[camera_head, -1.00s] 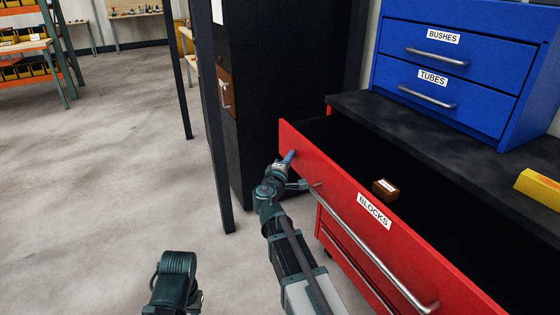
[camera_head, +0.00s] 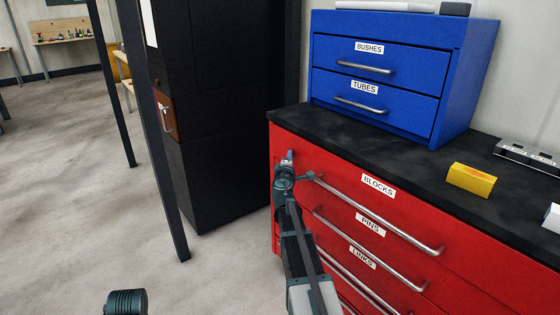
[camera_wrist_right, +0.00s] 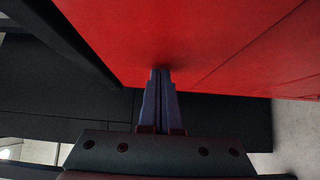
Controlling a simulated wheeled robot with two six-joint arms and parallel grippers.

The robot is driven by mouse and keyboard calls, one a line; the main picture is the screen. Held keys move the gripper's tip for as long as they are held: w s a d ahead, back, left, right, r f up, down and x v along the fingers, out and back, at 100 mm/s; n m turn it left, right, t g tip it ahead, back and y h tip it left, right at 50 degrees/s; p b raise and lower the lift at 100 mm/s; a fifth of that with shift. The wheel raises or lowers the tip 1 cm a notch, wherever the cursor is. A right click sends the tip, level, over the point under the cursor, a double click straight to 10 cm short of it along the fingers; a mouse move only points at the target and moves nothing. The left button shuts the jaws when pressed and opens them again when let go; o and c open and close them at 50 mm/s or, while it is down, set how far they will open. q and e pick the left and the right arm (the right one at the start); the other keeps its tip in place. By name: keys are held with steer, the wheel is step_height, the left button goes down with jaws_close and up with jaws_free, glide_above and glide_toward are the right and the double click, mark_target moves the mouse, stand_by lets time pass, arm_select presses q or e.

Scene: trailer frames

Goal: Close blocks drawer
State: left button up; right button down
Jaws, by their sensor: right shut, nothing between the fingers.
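The red blocks drawer (camera_head: 345,183), labelled BLOCKS, is at the top of the red cabinet. Its front sits flush under the black worktop, with no interior showing. Its long metal handle (camera_head: 378,218) runs along the front. My right gripper (camera_head: 288,158) is at the left end of the drawer front, beside the handle's left end. In the right wrist view, the gripper (camera_wrist_right: 160,75) is shut and empty, its fingertips at the red front, seemingly touching it. My left arm shows only as a dark part at the bottom left; its gripper is out of frame.
Below are drawers labelled PINS (camera_head: 370,226) and LINKS (camera_head: 362,258). The black worktop (camera_head: 400,157) bears a blue drawer unit (camera_head: 390,75) and a yellow block (camera_head: 471,180). A tall black cabinet (camera_head: 225,110) stands left of the red one. Open floor lies at the left.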

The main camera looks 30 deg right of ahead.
steer(key=shift+d, duration=0.25)
steer(key=shift+a, duration=0.1)
arm_select(q)
steer(key=shift+w+a, duration=0.1)
steer(key=shift+a, duration=0.3)
arm_select(e)
steer(key=w+a+v, duration=0.1)
steer(key=a+v, duration=0.1)
steer(key=v, duration=1)
steer(key=shift+a, duration=0.15)
steer(key=shift+w, duration=0.1)
